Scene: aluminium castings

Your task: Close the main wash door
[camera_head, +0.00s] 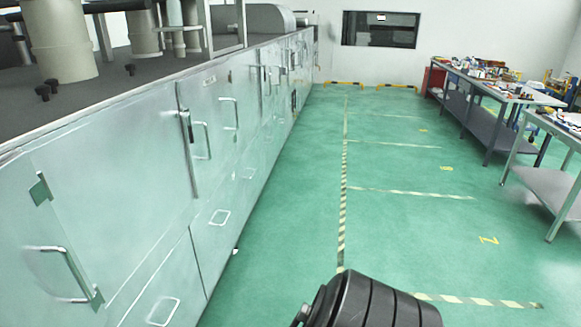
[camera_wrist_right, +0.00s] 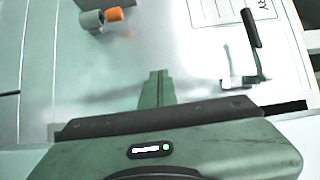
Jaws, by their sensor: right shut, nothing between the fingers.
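In the head view a long washing machine (camera_head: 120,150) with pale metal door panels and bar handles runs along the left side. The near panel (camera_head: 110,190) has a bar handle (camera_head: 65,275) and looks flush with the front. I cannot tell which panel is the main wash door. In the right wrist view my right gripper (camera_wrist_right: 157,88) is shut and empty, with its fingers in front of a pale panel (camera_wrist_right: 180,45). Whether they touch it is unclear. A dark handle (camera_wrist_right: 251,28) is at the upper right of that panel. My left gripper is out of view.
A grey knob with an orange tip (camera_wrist_right: 113,14) and a printed sheet (camera_wrist_right: 222,12) show in the right wrist view. In the head view, workbenches (camera_head: 480,85) stand at right. The green floor aisle (camera_head: 400,215) between is clear.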

